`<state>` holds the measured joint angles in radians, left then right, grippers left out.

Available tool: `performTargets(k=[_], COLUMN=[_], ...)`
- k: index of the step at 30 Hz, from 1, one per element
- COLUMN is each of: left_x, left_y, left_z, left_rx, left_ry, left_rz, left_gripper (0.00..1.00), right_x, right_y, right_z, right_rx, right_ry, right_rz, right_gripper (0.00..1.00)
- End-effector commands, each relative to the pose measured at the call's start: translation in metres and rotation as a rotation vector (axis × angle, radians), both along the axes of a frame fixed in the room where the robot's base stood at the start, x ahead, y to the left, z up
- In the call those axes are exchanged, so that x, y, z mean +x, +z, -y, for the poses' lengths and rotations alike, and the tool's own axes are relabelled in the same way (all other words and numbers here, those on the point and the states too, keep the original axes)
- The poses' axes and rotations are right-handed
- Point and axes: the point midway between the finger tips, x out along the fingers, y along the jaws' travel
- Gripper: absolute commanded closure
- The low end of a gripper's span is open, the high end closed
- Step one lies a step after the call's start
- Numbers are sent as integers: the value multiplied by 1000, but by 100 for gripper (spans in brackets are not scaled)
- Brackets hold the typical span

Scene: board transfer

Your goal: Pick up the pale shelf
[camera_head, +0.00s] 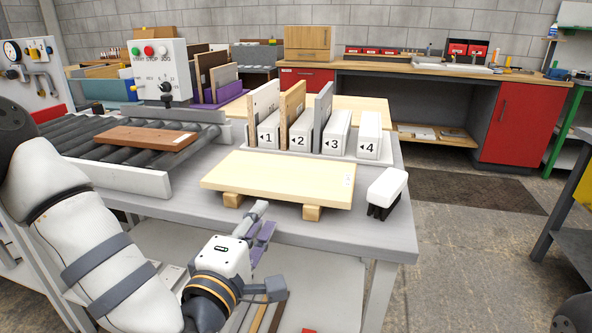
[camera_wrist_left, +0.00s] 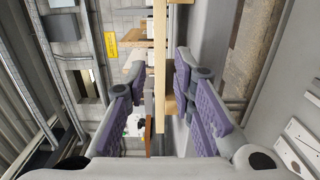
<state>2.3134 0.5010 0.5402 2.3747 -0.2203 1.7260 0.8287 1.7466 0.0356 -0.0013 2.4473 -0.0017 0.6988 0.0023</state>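The pale shelf (camera_head: 280,181) is a flat cream board with a small label at its right end. It lies level on two small wooden blocks (camera_head: 312,213) on the grey table, which hold it off the top. My left gripper (camera_head: 264,222) is at the front edge of the shelf, reaching in from the left. In the left wrist view the shelf (camera_wrist_left: 160,60) shows edge-on as a pale strip between the spread purple finger pads (camera_wrist_left: 160,88), with a gap on the left side. My right gripper is not in view.
Upright boards stand between white numbered blocks (camera_head: 331,143) behind the shelf. A white brush with dark bristles (camera_head: 387,187) is right of it. A reddish-brown board (camera_head: 146,138) lies on the roller conveyor (camera_head: 75,140) at left, by a control box (camera_head: 160,72).

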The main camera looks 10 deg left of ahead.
Motion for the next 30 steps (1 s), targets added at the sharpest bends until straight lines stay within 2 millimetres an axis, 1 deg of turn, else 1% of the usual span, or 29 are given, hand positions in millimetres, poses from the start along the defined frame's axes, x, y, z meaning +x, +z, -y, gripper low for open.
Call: performTargets(k=[2, 6, 9, 11, 16, 18, 21, 26, 27, 30], left_x=[15, 47, 61, 68, 100, 111, 118, 119, 119, 118], left_y=[4, 3, 2, 1, -2, -3, -2, -2, -2, -2], left_z=[-1, 1, 2, 2, -5, -3, -2, -2, -2, -2], left_rx=[-6, -4, -2, -1, 1, 1, 1, 0, 0, 0], left_ry=[7, 5, 4, 4, 5, 3, 3, 2, 2, 2], left_rz=[14, 12, 8, 6, 7, 6, 5, 4, 4, 4], left_gripper=[77, 77, 77, 77, 77, 77, 77, 77, 79, 100], right_x=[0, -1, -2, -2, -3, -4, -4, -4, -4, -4], right_y=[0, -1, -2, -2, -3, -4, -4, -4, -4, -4], right_z=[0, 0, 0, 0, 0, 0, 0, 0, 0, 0], right_rx=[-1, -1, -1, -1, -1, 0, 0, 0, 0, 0], right_ry=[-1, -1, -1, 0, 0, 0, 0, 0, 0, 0], right_rz=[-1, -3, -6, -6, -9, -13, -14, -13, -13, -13], right_gripper=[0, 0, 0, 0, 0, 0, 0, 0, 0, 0])
